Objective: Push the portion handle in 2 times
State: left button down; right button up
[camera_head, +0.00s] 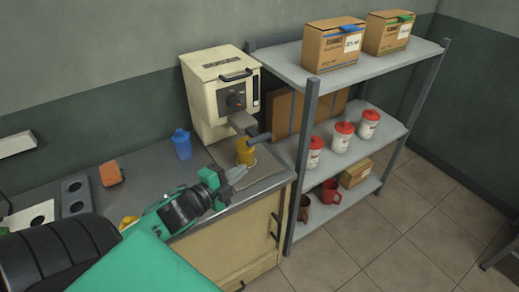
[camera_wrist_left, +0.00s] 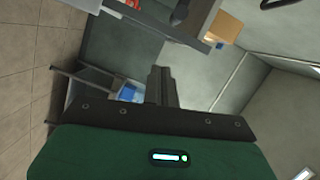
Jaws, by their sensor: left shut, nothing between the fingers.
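A cream press machine (camera_head: 222,95) stands on the counter against the wall, with a round black knob and a dark top handle. A grey bar with a dark end (camera_head: 260,137) sticks out low at its right; I cannot tell for certain if it is the portion handle. A yellow cup (camera_head: 245,153) stands below the machine's front. My left gripper (camera_head: 238,173) is shut and empty, just in front of the cup in the picture; whether it touches is unclear. In the left wrist view its closed fingers (camera_wrist_left: 162,86) point away from the machine, which is not recognisable there. My right gripper is not in view.
A blue lidded cup (camera_head: 182,145) and an orange block (camera_head: 111,173) stand on the counter at left. A grey shelf (camera_head: 285,58) close right of the machine holds cardboard boxes, red-lidded jars (camera_head: 343,137) and mugs.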

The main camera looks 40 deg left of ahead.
aim_at(254, 134)
pick_arm(q)
jog(key=shift+d+r+m+h, duration=0.25)
jog(key=shift+r+m+h, duration=0.2)
jog(key=shift+r, duration=0.25)
jog(key=shift+w, duration=0.1)
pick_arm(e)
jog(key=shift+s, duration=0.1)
